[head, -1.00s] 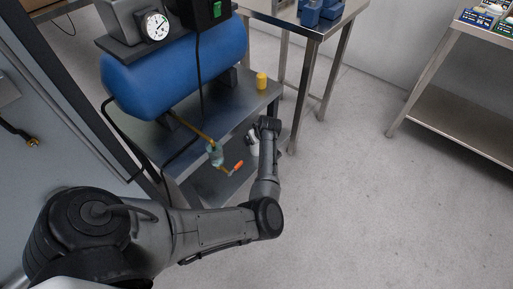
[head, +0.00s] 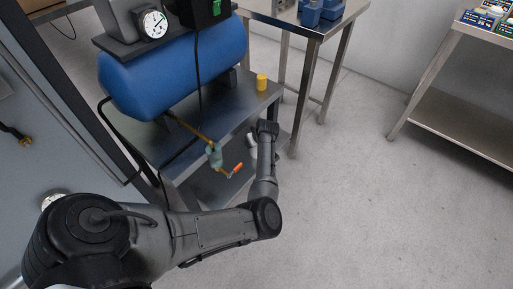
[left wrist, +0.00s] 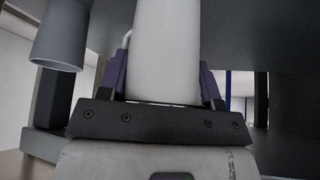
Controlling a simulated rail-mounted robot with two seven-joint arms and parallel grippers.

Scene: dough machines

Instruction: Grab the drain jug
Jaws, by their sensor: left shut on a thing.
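The drain jug (left wrist: 166,45) is a smooth white cylinder, upright in the left wrist view, with a thin white handle at its left side. My left gripper (left wrist: 163,82) is shut on it, with one dark purple finger on each side. The jug's top is out of that view. In the head view a small white part of the jug (head: 251,140) shows beside my left wrist, at the open side of the compressor stand; the wrist hides the rest and the fingers. My right gripper is in neither view.
The blue tank (head: 175,75) lies on the metal stand. A yellow pipe leads to a clear bowl (head: 215,155) and an orange-handled valve (head: 238,168) near my wrist. A yellow cylinder (head: 261,82) stands on the stand's corner. Floor to the right is clear.

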